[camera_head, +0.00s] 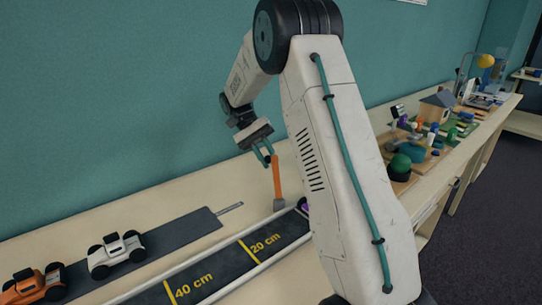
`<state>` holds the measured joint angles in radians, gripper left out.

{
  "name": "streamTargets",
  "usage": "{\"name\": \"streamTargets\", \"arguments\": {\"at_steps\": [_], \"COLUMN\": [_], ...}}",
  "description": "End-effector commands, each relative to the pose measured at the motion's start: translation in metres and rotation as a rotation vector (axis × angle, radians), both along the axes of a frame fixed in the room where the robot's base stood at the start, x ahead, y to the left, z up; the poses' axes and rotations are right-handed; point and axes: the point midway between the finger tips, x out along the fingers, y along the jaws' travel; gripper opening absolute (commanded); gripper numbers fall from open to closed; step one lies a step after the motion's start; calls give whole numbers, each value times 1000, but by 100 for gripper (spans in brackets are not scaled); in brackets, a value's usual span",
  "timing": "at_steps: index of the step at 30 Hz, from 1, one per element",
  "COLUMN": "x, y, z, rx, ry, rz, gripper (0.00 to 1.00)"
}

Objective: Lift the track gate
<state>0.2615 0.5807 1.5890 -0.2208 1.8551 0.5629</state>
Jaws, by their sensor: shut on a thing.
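The dark track (222,268) with pale side rails runs along the table and carries yellow "20 cm" and "40 cm" marks. An orange upright bar (277,182) stands at the track's far end and appears to be the track gate. My gripper (265,157), with teal fingers, is shut on the top of this bar. The bar's lower end meets the track's back rail. A small purple part (303,204) shows beside my arm at the track's end. My arm hides the rest of that end.
A white toy car (115,254) and an orange toy car (35,285) stand on a dark strip (184,233) behind the track, at left. The teal wall is close behind.

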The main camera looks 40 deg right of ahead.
Motion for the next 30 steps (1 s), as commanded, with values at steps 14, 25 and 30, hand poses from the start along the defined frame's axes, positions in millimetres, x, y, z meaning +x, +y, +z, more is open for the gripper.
{"name": "streamTargets", "arguments": {"at_steps": [14,25,30], "x": [3,1,1], "y": [4,-3,-3], "z": [-6,-3,-3], "rx": [13,10,8], "ry": [6,4,4], "rz": [-2,-11,-11], "gripper": [30,43,43]}}
